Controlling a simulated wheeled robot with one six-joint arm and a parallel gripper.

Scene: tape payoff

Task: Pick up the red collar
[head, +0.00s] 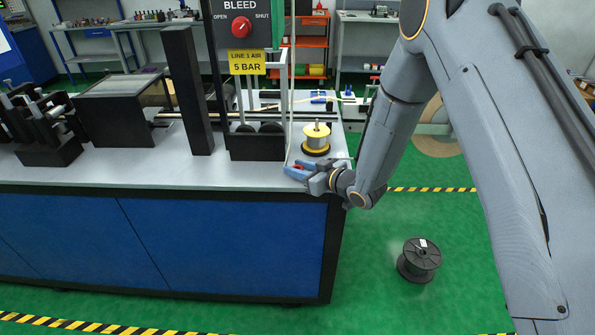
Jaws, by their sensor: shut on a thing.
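My gripper (298,171) is over the front right corner of the bench top, next to the front edge. Its blue-tipped fingers are shut on a small red thing (299,167), which looks like the red collar. Only a little red shows between the fingers; the rest is hidden. I cannot tell whether it touches the bench.
A yellow spool (317,139) on a black base stands just behind my gripper. A black block (257,147) with rollers and a thin upright post are to its left. A BLEED panel (241,45) with a red knob rises behind. A black reel (419,260) lies on the green floor.

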